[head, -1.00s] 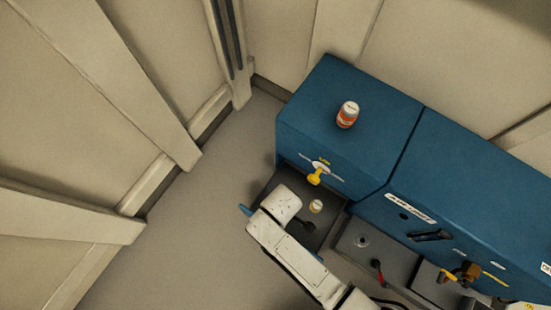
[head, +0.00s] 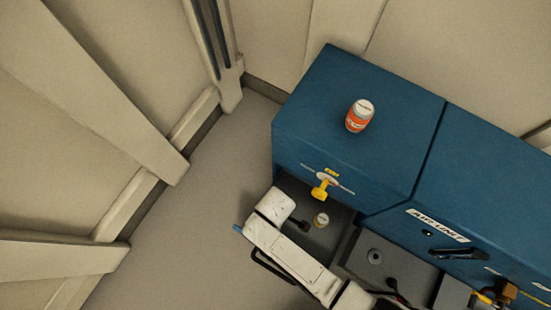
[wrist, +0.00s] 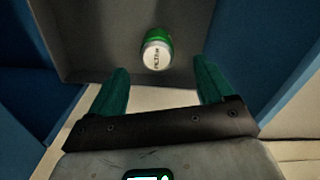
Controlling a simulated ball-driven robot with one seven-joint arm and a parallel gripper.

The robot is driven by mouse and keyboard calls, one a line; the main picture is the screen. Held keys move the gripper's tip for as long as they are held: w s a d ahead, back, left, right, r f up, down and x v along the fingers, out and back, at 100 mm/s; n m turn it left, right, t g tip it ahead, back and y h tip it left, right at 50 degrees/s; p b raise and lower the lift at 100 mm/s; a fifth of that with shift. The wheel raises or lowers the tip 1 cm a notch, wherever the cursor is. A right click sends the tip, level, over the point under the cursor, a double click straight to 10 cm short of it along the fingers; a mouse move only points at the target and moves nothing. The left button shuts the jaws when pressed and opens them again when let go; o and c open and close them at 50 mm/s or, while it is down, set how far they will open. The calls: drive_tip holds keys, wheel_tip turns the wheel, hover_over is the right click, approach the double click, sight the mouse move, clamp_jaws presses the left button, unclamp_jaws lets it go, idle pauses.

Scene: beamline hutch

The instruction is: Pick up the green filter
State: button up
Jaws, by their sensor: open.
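The green filter (wrist: 157,48) is a small green canister with a white lettered lid. In the wrist view it stands on a dark grey surface, ahead of and between my fingers. In the head view only its pale lid (head: 321,220) shows clearly, in the dark recess under the blue cabinet's left end. My gripper (wrist: 162,72) is open, with its two green fingers apart and nothing between them. The filter lies beyond the fingertips, apart from both. In the head view my white arm reaches in at the filter's left, and the fingers are hard to make out.
A yellow valve handle (head: 322,188) sticks out of the cabinet front just above the recess. Blue walls flank the recess. Open floor (head: 190,230) lies to the left.

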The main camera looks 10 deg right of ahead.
drive_tip(key=shift+w+f+b, duration=0.15)
drive_tip(key=shift+f+b, duration=1.2)
drive_tip(key=shift+f, duration=0.85)
drive_tip(key=shift+w+f+b, duration=0.1)
drive_tip(key=shift+f+b, duration=1.25)
drive_tip(key=shift+f, duration=0.8)
drive_tip(key=shift+r, duration=0.1)
drive_tip(key=c, duration=1.2)
drive_tip(key=shift+c, duration=0.2)
